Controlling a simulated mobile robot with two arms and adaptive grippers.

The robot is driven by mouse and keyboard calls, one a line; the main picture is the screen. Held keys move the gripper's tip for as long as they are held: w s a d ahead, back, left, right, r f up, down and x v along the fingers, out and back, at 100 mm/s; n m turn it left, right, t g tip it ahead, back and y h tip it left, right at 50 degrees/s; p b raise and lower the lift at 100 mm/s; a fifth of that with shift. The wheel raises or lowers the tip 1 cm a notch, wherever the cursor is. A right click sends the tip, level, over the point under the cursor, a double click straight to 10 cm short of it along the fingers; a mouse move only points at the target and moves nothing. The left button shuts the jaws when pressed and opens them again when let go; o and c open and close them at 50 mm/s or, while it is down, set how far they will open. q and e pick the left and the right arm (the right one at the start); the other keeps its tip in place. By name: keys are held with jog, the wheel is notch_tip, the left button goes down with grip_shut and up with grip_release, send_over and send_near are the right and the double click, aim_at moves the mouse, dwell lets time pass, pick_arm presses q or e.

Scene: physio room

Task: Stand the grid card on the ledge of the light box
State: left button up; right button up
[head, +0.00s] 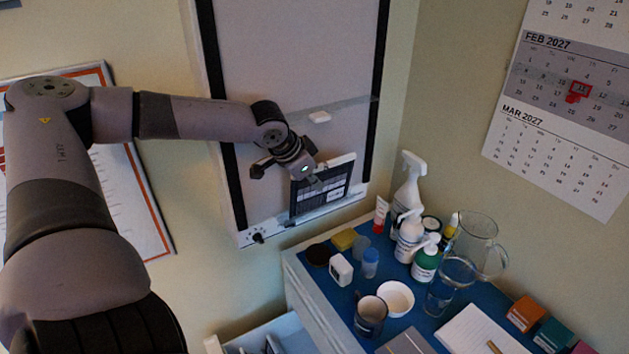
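The grid card (335,187), a dark panel with a pale grid and a light edge, stands upright at the bottom of the light box (290,50). Its lower edge appears to be on the white ledge (342,205), leaning back toward the box's face. My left gripper (288,176) is at the card's upper left. Its dark fingers look spread apart, one left of the card and one in front of its upper part. I see nothing held between them. The gripper hides part of the card's upper left. My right gripper is not in view.
A blue-topped cabinet (395,272) stands below right, crowded with spray and pump bottles (408,195), a glass jug (480,245), cups, a bowl (396,298) and small boxes. An open drawer (265,335) is below. A calendar (560,105) hangs on the right wall.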

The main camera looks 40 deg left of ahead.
pick_arm(q)
jog(key=o, duration=0.4)
jog(key=shift+a+f, duration=0.1)
jog(key=shift+f, duration=0.15)
jog(key=shift+o, duration=0.8)
jog(key=shift+r, duration=0.1)
jog(key=shift+o, duration=0.2)
jog(key=o, duration=0.4)
jog(key=shift+o, duration=0.2)
